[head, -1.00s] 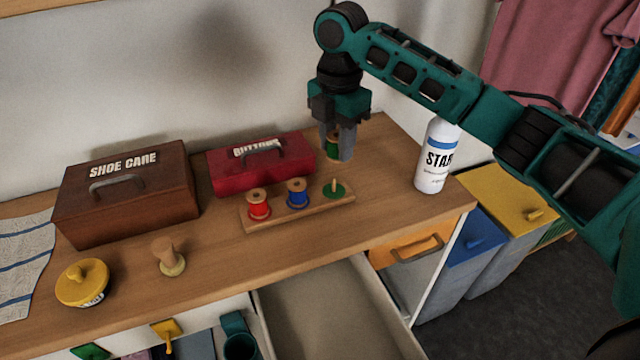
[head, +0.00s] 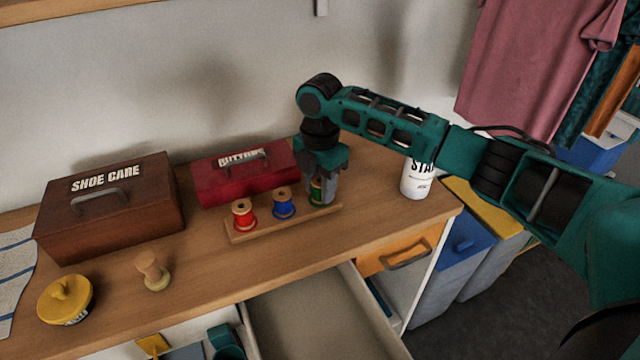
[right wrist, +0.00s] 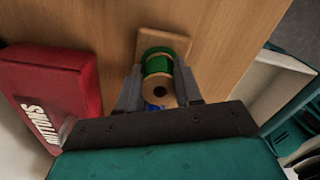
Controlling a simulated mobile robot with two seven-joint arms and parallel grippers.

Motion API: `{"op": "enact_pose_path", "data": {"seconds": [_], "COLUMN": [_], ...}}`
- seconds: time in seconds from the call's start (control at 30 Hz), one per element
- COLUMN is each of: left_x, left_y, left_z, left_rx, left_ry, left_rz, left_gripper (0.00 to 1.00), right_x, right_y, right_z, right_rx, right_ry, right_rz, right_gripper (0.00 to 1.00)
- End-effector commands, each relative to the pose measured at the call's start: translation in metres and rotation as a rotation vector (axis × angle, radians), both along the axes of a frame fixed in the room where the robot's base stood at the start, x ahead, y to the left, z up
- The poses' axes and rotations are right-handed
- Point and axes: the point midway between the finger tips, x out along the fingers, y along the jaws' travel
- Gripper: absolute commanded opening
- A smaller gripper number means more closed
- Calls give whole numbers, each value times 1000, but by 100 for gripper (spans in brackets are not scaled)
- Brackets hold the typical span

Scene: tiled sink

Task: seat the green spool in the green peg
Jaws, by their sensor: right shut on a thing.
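The green spool (head: 316,190) is between the fingers of my right gripper (head: 320,196), which is shut on it. In the right wrist view the green spool (right wrist: 158,66) stands between my fingertips (right wrist: 160,88), over the end of the wooden rack (right wrist: 151,42) with the green base. In the head view the rack (head: 262,229) also carries a red spool (head: 244,214) and a blue spool (head: 284,203). The green peg is hidden by the spool and fingers. I cannot tell whether the spool touches the base. My left gripper is out of view.
A red buttons box (head: 235,177) stands just behind the rack. A brown shoe care box (head: 110,207) is at the left, and a white bottle (head: 416,180) stands to the right of my gripper. An open drawer (head: 315,315) lies below the front edge.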

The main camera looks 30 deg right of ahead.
Motion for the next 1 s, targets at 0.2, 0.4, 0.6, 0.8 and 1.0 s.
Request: {"op": "enact_pose_path", "data": {"seconds": [0.2,0.4,0.6,0.8,1.0], "left_x": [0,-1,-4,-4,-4], "left_y": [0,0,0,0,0], "left_z": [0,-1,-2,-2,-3], "left_rx": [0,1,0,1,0], "left_ry": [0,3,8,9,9], "left_rz": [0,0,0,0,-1], "left_gripper": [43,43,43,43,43], "right_x": [0,0,0,0,1], "right_y": [0,0,0,0,0], "right_z": [-1,-4,-4,-4,4], "right_rx": [0,0,-1,-1,0], "right_ry": [-1,-1,-1,-1,-3], "right_rz": [1,1,1,1,1], "right_gripper": [6,37,56,60,60]}}
